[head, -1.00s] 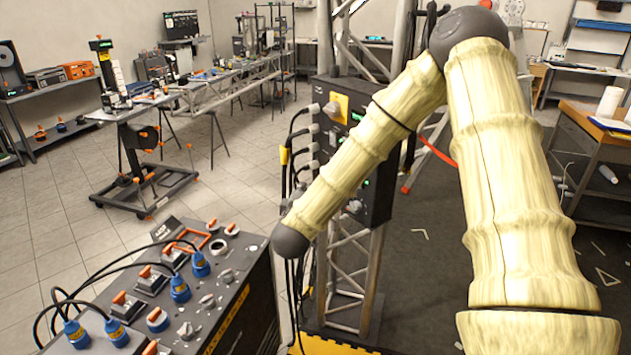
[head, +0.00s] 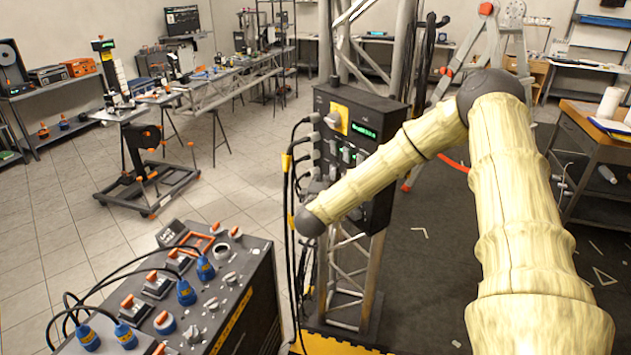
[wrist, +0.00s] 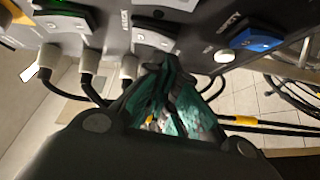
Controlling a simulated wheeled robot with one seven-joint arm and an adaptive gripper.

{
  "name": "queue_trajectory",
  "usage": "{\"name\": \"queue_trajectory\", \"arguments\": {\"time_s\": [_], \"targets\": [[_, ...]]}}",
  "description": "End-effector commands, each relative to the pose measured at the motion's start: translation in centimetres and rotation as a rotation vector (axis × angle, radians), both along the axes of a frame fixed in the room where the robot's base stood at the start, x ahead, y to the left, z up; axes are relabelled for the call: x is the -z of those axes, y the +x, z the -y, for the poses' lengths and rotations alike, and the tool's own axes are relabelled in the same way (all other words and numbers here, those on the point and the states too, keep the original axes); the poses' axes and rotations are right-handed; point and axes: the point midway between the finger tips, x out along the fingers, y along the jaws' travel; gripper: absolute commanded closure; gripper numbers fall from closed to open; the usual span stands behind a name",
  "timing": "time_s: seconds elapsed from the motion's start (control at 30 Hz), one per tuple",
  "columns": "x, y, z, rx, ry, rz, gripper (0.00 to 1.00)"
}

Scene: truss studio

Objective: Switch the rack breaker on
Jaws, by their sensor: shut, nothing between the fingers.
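The dark power box (head: 320,100) hangs on the truss in the head view, with a yellow-plated rotary switch (head: 334,120), several small switches and green lights on its front. My arm covers its lower front and hides my gripper there. In the wrist view, a label that seems to read RACK (wrist: 125,20) sits beside a pale switch (wrist: 153,38). My gripper (wrist: 168,65) is shut and empty, its tips just below that switch; I cannot tell whether they touch the panel. The lever position is unclear.
Cables with grey plugs (wrist: 88,62) run from the panel's lower edge, close to my gripper. A blue part (wrist: 255,40) is at the panel's right. In the head view, a control desk (head: 235,285) with blue plugs stands at front left. Open tiled floor lies behind it.

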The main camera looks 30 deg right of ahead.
Motion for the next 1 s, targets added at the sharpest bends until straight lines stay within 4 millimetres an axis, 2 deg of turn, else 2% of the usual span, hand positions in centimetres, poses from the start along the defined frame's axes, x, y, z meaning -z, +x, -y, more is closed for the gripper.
{"name": "queue_trajectory", "arguments": {"time_s": [0.2,0.57,1.0], "targets": [[0.1,0.0,0.8,0.001,0.001,-0.001,1.0],[0.2,0.1,0.9,0.0,0.0,0.0,1.0],[1.1,1.0,-1.2,-0.029,-0.015,-0.011,1.0]]}}
